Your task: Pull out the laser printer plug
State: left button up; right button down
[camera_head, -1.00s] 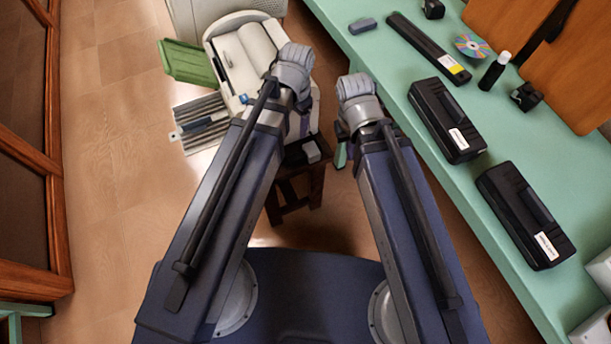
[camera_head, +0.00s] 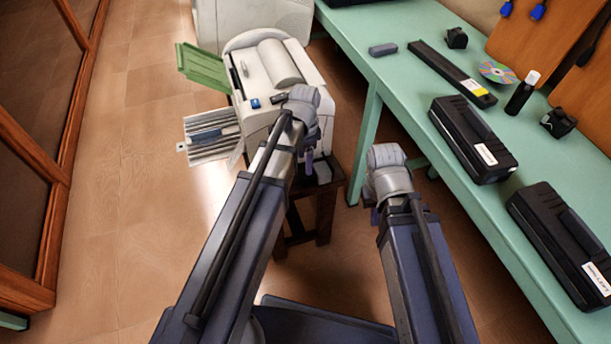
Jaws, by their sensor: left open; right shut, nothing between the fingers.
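The laser printer (camera_head: 308,72) is white and stands on a dark wooden stool (camera_head: 327,215) at the upper middle. It has a green flap on its left side and a blue button on its near side. My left gripper (camera_head: 309,163) is in front of the printer's near right corner, above the stool top; its fingers are partly hidden by its wrist, and it is open. A small grey block (camera_head: 322,173) lies on the stool beside it. My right gripper (camera_head: 373,212) is shut and empty, right of the stool, mostly hidden by its wrist. I cannot make out the plug or its cord.
A green table (camera_head: 410,122) runs along the right, with black cartridge cases (camera_head: 472,140), a long dark bar, a disc (camera_head: 497,72) and a bottle (camera_head: 522,93). A white machine (camera_head: 255,22) stands behind the printer. Wooden-framed panels line the left. Floor at left is clear.

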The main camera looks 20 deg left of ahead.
aim_at(305, 175)
pick_arm(q)
notch_tip(305, 175, down, 7)
jog(key=b, duration=0.6)
jog(key=shift+f+b, duration=0.1)
jog(key=shift+b, duration=0.2)
grip_shut()
dwell(1.0)
